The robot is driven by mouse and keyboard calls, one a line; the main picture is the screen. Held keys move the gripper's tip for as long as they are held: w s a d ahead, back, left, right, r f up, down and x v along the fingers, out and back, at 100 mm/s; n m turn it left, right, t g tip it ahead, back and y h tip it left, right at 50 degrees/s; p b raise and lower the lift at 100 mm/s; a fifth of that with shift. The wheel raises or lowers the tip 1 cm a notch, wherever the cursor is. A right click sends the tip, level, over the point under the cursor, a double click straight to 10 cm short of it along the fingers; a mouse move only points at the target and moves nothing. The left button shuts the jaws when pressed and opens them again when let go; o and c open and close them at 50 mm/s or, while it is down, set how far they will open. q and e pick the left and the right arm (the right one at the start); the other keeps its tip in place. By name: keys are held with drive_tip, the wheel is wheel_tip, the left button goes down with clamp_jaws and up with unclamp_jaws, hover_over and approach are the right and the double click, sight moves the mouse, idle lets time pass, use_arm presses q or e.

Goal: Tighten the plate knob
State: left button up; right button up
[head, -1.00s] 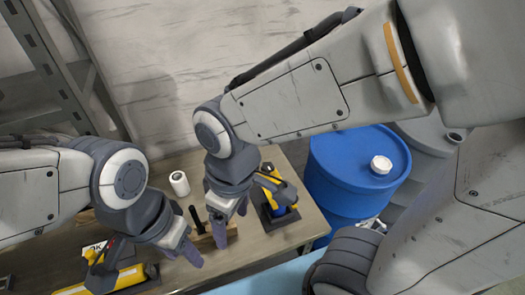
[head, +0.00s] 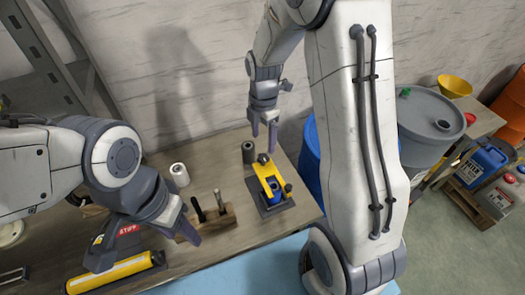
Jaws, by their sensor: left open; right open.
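A yellow fixture (head: 268,174) with a blue part (head: 276,188) stands on a dark base plate (head: 270,210) near the table's right end. A dark round knob (head: 263,158) shows at its far end. Another small dark knob (head: 288,187) shows at its right side. I cannot tell which is the plate knob. My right gripper (head: 263,140) is open, pointing down, just above the far knob; contact cannot be made out.
The yellow tube (head: 112,274) lies at front left. The wooden block (head: 210,222) holds upright dark tools. A white roll (head: 179,175) and a dark cylinder (head: 248,153) stand toward the back. A blue drum (head: 311,165) is partly hidden behind my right arm.

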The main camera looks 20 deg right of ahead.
sight(263, 157)
wheel_tip(263, 157, down, 7)
drive_tip(key=shift+f+p, duration=0.1)
drive_tip(key=shift+p, duration=0.6)
clamp_jaws()
